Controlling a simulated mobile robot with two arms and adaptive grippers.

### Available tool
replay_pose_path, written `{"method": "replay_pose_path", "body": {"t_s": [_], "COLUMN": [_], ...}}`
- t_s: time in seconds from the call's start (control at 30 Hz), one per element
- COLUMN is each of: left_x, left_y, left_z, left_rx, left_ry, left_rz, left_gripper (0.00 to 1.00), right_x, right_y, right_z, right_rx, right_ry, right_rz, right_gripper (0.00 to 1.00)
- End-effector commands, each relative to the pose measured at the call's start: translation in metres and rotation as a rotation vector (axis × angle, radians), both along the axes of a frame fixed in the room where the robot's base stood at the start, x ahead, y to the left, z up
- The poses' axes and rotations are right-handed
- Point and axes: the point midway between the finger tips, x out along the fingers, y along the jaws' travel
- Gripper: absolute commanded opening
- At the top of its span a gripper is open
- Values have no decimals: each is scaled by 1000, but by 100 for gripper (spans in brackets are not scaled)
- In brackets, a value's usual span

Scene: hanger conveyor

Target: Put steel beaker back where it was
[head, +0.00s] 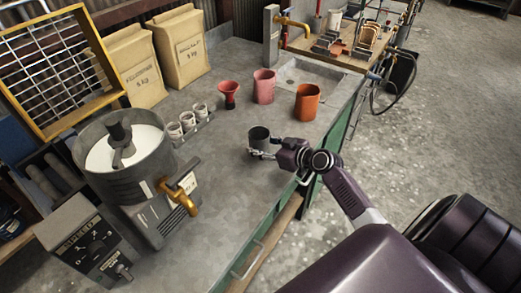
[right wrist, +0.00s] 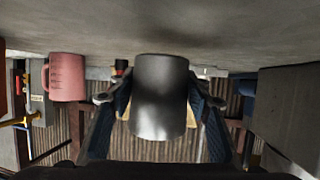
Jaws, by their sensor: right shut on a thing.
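The steel beaker (head: 259,134) is a small dark grey metal cup at the near part of the grey counter (head: 222,172). My right gripper (head: 261,153) is shut around it, coming from the right. In the right wrist view the beaker (right wrist: 161,97) sits between the two dark fingers (right wrist: 160,112), one on each side. The beaker looks about upright in the head view. I cannot tell whether its base touches the counter or is slightly above it. My left gripper is not in view.
A red cup (head: 229,93), a pink jug (head: 264,86) and an orange jug (head: 307,101) stand behind the beaker. Small white cups (head: 188,121) sit in a rack to the left, near a mixer (head: 124,165) with a brass tap. Counter between mixer and beaker is clear.

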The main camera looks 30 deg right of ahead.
Motion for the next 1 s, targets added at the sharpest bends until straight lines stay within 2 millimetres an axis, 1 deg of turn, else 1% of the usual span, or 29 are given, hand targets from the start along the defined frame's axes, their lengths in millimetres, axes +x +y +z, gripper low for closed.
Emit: {"method": "replay_pose_path", "body": {"t_s": [0.03, 0.1, 0.17, 0.43, 0.6, 0.63, 0.77, 1.0], "left_x": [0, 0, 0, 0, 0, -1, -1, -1], "left_y": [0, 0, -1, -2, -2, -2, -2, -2], "left_z": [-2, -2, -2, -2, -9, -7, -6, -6], "left_rx": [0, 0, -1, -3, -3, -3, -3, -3], "left_ry": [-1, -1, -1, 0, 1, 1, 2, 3], "left_rz": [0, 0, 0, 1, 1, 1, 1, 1], "left_gripper": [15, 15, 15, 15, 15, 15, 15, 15], "right_x": [0, 0, 1, 1, 0, 0, 0, 0], "right_y": [0, 0, 0, 0, 0, 0, 0, 0], "right_z": [-9, -18, -21, -22, -27, -26, -25, -25], "right_rx": [3, 2, 2, 0, -1, -1, 0, 0], "right_ry": [2, 1, -2, -2, -1, -1, 0, 0], "right_rz": [-2, -2, -2, -1, -1, -1, 0, 0], "right_gripper": [13, 13, 13, 13, 13, 48, 63, 63]}}
